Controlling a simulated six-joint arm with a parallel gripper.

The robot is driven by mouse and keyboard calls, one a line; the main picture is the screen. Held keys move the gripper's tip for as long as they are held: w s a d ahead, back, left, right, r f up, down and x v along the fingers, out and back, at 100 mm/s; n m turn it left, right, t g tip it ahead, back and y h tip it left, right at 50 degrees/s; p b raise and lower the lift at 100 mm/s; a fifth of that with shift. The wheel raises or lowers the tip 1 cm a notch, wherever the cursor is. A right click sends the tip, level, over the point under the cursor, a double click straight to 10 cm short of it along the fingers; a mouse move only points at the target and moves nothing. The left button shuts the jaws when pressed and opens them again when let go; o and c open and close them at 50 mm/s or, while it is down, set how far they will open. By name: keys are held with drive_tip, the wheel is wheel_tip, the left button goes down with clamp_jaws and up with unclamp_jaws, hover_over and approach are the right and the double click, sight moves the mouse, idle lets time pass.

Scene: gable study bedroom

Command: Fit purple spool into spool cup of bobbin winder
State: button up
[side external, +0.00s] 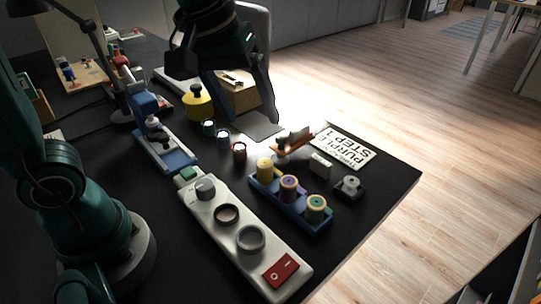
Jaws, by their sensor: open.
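The purple spool (288,187) stands upright in the middle of a blue tray (312,231), between a yellow spool (264,168) and a green spool (316,206). The bobbin winder (222,240) is a long white unit left of the tray. It has a grey knob (205,188), a smaller dark-rimmed round opening (227,213) and a larger grey ring-shaped cup (251,239). I cannot tell for sure which is the spool cup. Both look empty. My gripper (242,120) is open and empty, high above the table, behind the spools.
A red switch (280,270) sits on the winder's near end. A card reading "PURPLE STEP 1" (344,146), a small grey item (349,186) and a white block (320,163) lie right. Small bobbins (239,152), a blue machine (165,150) and yellow pot (197,104) stand behind.

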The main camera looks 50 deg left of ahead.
drive_tip(key=n+g, duration=0.1)
drive_tip(key=g, duration=0.1)
hover_over(289, 181)
drive_tip(key=a, duration=0.2)
wheel_tip(289, 181, down, 5)
drive_tip(key=shift+g, duration=0.8)
drive_tip(key=f, duration=0.2)
drive_tip(key=d+f, duration=0.1)
drive_tip(key=f, duration=0.3)
drive_tip(key=shift+w+d+f, duration=0.1)
drive_tip(key=shift+d+f, duration=0.05)
drive_tip(key=shift+d, duration=0.25)
drive_tip(key=shift+f, duration=2.75)
clamp_jaws()
drive_tip(key=shift+r, duration=0.1)
